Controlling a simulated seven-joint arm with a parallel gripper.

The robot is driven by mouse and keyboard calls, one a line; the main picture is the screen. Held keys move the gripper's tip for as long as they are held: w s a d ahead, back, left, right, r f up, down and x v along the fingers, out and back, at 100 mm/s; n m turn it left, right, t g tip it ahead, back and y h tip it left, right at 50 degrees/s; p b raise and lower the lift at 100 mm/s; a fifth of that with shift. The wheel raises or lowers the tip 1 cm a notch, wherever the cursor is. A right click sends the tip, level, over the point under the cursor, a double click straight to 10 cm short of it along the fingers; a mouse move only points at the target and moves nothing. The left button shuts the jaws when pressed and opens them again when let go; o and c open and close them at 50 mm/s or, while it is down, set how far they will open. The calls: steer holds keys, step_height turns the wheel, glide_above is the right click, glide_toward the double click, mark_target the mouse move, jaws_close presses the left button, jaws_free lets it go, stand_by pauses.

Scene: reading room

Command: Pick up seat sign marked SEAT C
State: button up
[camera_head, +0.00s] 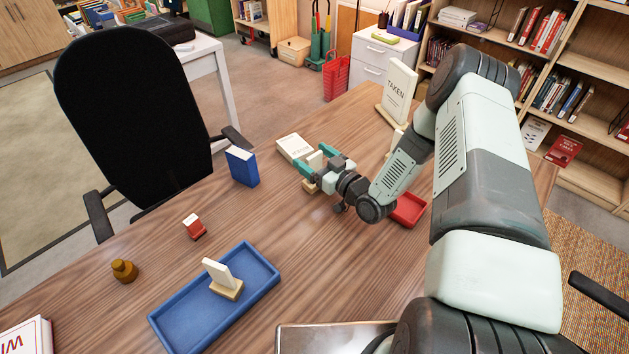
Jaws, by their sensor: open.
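No lettering reading SEAT C is legible in this view. A small cream sign (314,160) on a wooden base stands at my gripper (311,157). My gripper is open, its teal fingers on either side of this sign, and it hides much of it; I cannot tell whether they touch. Another small cream sign (219,272) on a wooden base stands in the blue tray (176,322), its marking unreadable. A large sign reading TAKEN (397,92) stands at the far right of the table. Another pale sign (397,141) is partly hidden behind my arm.
A white book or block (293,146) lies just beyond my gripper, and a blue book (242,167) stands to its left. A red tray (409,210) is partly behind my arm. A red-and-white block (194,227) and a brown knobbed object (124,271) are on the left.

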steer(key=c, duration=1.4)
